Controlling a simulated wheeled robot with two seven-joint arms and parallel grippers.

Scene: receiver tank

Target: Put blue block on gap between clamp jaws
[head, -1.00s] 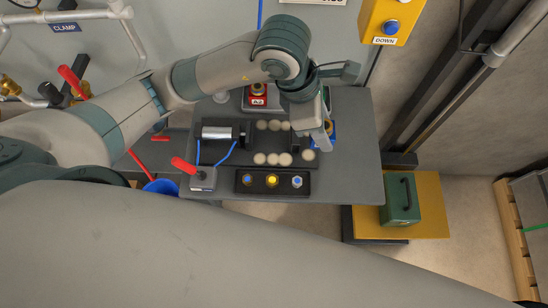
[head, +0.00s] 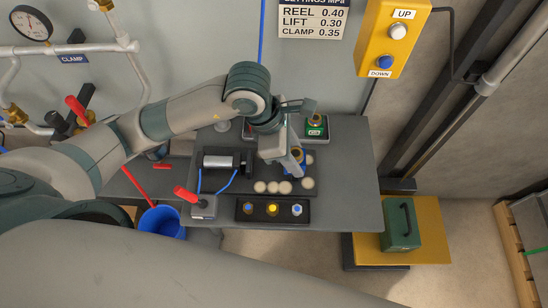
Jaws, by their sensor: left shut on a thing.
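My left gripper (head: 296,169) reaches over the bench from the left, fingers down, shut on the blue block (head: 300,174). Only a little blue and a brownish round top of the block show beside the fingers. The clamp has a silver cylinder (head: 217,161) on a dark base, with a dark jaw (head: 245,163) at its right end. The block is to the right of this jaw. The gripper and wrist cover the area between them, so I cannot see the gap or tell the block's height. My right gripper is out of view.
Pale round discs (head: 272,187) lie in front of the gripper. A red-handled lever box (head: 203,205) and dark button strip (head: 272,209) stand at the front. A green-labelled block (head: 315,126) stands behind. The bench (head: 350,190) is clear at right.

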